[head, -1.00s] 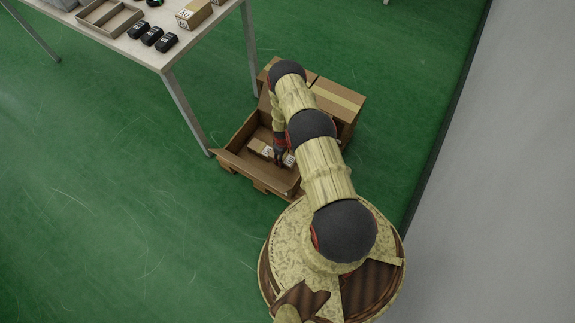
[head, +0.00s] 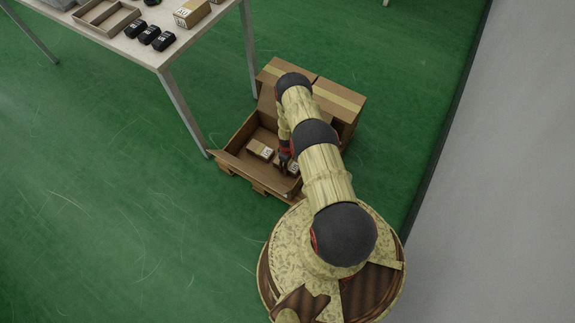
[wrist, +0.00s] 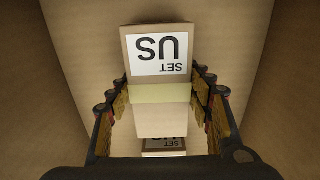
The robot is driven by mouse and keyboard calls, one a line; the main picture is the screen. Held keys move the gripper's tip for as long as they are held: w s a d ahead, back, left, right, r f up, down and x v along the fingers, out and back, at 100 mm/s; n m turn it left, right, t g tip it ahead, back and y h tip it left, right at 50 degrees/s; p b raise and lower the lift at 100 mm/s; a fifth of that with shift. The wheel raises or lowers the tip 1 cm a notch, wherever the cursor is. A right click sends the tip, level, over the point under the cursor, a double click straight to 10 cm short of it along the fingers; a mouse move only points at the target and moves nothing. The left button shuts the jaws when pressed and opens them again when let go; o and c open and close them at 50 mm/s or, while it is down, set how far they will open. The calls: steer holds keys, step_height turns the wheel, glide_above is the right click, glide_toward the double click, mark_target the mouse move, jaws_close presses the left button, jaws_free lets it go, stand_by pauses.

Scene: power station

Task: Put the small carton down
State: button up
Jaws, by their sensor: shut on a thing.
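The small carton (wrist: 160,93) is brown, with a yellowish tape band and a white label. In the wrist view it sits between the two fingers of my gripper (wrist: 162,88), which is shut on it. In the head view my gripper (head: 285,161) is down inside a large open box (head: 237,136), and the carton there is partly hidden by the fingers. I cannot tell whether its underside touches the box floor. A second small labelled carton (head: 262,149) lies in the box, left of my gripper.
Closed larger cartons (head: 335,95) stand behind the open box at the right. A table (head: 160,52) at upper left holds a tray (head: 108,15), several black devices (head: 150,35) and another carton (head: 191,13). Its legs stand close to the box. Green floor is clear at left.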

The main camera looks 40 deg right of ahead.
steer(key=o, duration=1.5)
steer(key=shift+c, duration=0.2)
